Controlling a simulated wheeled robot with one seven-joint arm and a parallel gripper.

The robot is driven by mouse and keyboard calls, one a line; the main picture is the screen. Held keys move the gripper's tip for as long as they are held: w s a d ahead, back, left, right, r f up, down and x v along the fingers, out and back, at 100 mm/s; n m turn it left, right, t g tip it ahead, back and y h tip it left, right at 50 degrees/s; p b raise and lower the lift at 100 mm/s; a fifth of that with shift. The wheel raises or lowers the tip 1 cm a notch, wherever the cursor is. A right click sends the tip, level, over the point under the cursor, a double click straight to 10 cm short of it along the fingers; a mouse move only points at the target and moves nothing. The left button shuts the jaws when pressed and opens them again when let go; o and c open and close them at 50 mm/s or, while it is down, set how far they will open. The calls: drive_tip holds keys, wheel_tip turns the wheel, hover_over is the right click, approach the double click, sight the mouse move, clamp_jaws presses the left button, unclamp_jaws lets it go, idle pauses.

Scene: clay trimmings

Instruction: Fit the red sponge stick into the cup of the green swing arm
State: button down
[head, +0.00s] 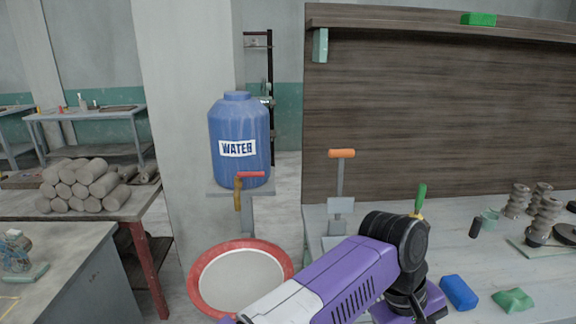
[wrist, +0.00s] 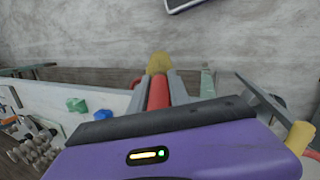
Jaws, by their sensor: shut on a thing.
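In the wrist view my gripper (wrist: 160,82) is shut on the red sponge stick (wrist: 158,96). The stick lies between the grey fingers, with its yellow sponge end (wrist: 158,63) past the fingertips. In the head view my own arm hides the gripper and stick. A green bar (head: 421,196) with a yellow lower end shows just above my arm's black joint; it seems to be the green swing arm. Its cup cannot be made out. In the wrist view a narrow green piece (wrist: 208,84) shows right of the fingers; I cannot tell whether it is the same arm.
A red bar with a yellow hanging piece (head: 238,199) is by the blue water barrel (head: 239,140). An orange-topped grey post (head: 340,178) stands on the bench. A blue block (head: 459,292), green cloth (head: 513,300) and several spools (head: 547,216) lie right. A red-rimmed basin (head: 202,268) is left.

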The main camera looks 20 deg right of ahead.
drive_tip(key=w+a+f, duration=0.2)
drive_tip(key=a+f, duration=0.4)
drive_tip(key=f, duration=0.5)
drive_tip(key=w+a+f+n, duration=0.1)
drive_tip(key=w+a+f, duration=0.2)
drive_tip(key=a+f, duration=0.4)
wheel_tip(320, 180, down, 4)
drive_tip(key=shift+w+a+r, duration=0.1)
drive_tip(key=shift+w+a, duration=0.05)
